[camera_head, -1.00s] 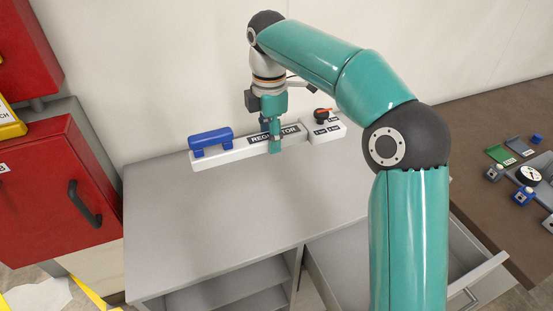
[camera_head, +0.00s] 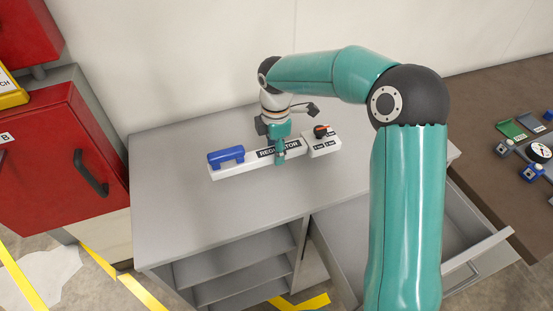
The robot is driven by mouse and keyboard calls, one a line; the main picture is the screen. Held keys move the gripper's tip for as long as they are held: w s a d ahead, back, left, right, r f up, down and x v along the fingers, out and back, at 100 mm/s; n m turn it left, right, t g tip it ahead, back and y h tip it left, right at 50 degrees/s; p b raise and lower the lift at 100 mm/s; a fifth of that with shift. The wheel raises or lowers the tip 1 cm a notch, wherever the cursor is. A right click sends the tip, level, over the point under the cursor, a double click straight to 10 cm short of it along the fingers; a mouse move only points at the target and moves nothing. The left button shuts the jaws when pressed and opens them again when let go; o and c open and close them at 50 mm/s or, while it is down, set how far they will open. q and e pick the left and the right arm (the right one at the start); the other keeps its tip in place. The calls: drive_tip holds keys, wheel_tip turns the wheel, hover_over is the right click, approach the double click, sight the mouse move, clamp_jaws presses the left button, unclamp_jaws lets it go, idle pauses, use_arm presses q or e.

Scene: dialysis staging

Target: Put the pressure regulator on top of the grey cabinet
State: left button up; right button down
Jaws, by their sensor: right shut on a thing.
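The pressure regulator (camera_head: 240,167) is a long white bar labelled REGULATOR, with a blue handle at its left end and a block with a black and orange knob at its right end. My right gripper (camera_head: 280,160) points down and is shut on the bar near its middle. The regulator appears over the back half of the top of the grey cabinet (camera_head: 200,215); whether it touches the top or hovers just above I cannot tell. My left gripper is not in view.
The cabinet has open shelves (camera_head: 235,270) and a pulled-out drawer (camera_head: 465,235) at its right. A red cabinet (camera_head: 50,165) stands at the left. A brown table (camera_head: 480,120) with several small parts is at the right. The front of the grey top is clear.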

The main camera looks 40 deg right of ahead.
sight(276, 168)
drive_tip(key=shift+f, duration=2.1)
drive_tip(key=c, duration=0.7)
unclamp_jaws()
drive_tip(key=shift+o, duration=0.2)
wheel_tip(276, 168, up, 12)
drive_tip(key=shift+r, duration=0.1)
drive_tip(key=shift+s, duration=0.1)
